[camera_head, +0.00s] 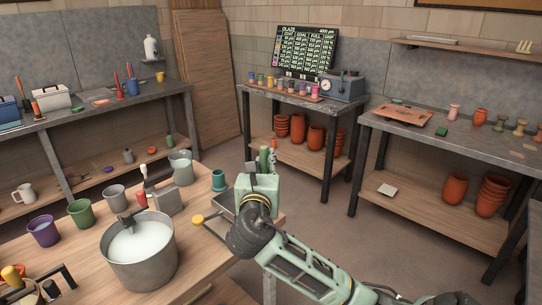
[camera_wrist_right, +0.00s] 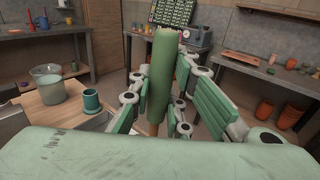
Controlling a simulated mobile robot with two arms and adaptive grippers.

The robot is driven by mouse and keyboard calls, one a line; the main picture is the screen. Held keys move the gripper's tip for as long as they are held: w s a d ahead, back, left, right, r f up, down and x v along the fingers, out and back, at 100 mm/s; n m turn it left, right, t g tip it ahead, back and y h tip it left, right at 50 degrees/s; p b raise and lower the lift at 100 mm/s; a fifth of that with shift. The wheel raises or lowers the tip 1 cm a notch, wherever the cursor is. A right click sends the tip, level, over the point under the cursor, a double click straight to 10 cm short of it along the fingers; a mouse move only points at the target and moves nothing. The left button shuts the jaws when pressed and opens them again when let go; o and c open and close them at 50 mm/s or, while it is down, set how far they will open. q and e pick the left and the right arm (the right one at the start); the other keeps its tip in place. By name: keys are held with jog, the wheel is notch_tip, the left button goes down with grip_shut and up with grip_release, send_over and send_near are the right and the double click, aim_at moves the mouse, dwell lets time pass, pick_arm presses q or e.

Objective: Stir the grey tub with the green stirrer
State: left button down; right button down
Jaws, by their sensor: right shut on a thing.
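The grey tub (camera_head: 168,262), a wide metal vessel of white liquid, stands near the front of the wooden table in the head view. My right gripper (camera_head: 262,172) is off the table's right side, to the right of and beyond the tub. In the wrist view its fingers (camera_wrist_right: 160,100) are shut on the green stirrer (camera_wrist_right: 161,70), a thick upright green handle with a brown shaft below. The stirrer's top also shows in the head view (camera_head: 264,157); its lower end is hidden. My left gripper is not in view.
A teal cup (camera_head: 219,181) and grey bucket (camera_head: 181,168) stand at the table's far end. Purple (camera_head: 43,232), green (camera_head: 80,214) and grey (camera_head: 115,199) cups line the tub's left. A grey block (camera_head: 166,199) stands behind it. Open floor lies right.

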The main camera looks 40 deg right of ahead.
jog(key=s+a+f+n+t+y, duration=0.2)
jog(key=s+a+f+n+y, duration=0.1)
jog(key=a, duration=0.5)
jog(key=s+a+f+n+t+y, duration=0.2)
jog(key=a+y, duration=0.4)
jog(key=a, duration=0.3)
jog(key=s+a+f+n+t+y, duration=0.2)
jog(key=s+a+f+n+y, duration=0.2)
jog(key=a, duration=0.5)
jog(key=shift+s+f, duration=0.6)
jog(key=shift+f, duration=0.05)
